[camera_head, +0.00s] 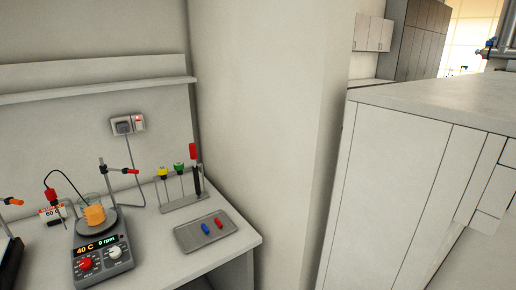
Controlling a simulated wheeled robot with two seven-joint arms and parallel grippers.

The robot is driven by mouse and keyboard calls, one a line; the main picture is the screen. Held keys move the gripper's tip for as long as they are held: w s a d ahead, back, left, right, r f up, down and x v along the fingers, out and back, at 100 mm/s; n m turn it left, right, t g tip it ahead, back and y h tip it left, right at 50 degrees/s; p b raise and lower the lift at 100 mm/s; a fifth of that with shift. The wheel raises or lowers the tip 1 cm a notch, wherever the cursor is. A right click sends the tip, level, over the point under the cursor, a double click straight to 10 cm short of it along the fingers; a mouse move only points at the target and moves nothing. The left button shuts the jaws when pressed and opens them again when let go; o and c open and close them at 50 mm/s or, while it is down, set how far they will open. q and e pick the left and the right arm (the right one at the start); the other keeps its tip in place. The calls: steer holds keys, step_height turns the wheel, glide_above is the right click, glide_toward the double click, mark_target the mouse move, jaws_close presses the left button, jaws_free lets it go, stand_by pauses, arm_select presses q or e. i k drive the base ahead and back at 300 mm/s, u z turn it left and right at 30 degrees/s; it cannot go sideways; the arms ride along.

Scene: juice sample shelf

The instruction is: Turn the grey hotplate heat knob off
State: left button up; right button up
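The grey hotplate (118,268) stands at the front left of the white bench. Its front panel has a red knob (86,264) on the left, under an orange display reading 40 C (85,248). A pale knob (115,252) sits on the right, under a green display reading 0 rpm (107,242). The knob markings are too small to read. A glass vessel with orange contents (94,215) sits on the round plate. A red-topped probe (51,195) with a black cable is beside it. Neither of my grippers is in view.
A stand rod with a red-tipped clamp (131,171) rises behind the hotplate. A grey tray (186,240) holds a blue and a red piece. A rack (180,203) holds coloured-top tools. A wall corner bounds the bench; a large cabinet (385,185) stands right.

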mark_target(85, 263)
steer(key=u, duration=1.35)
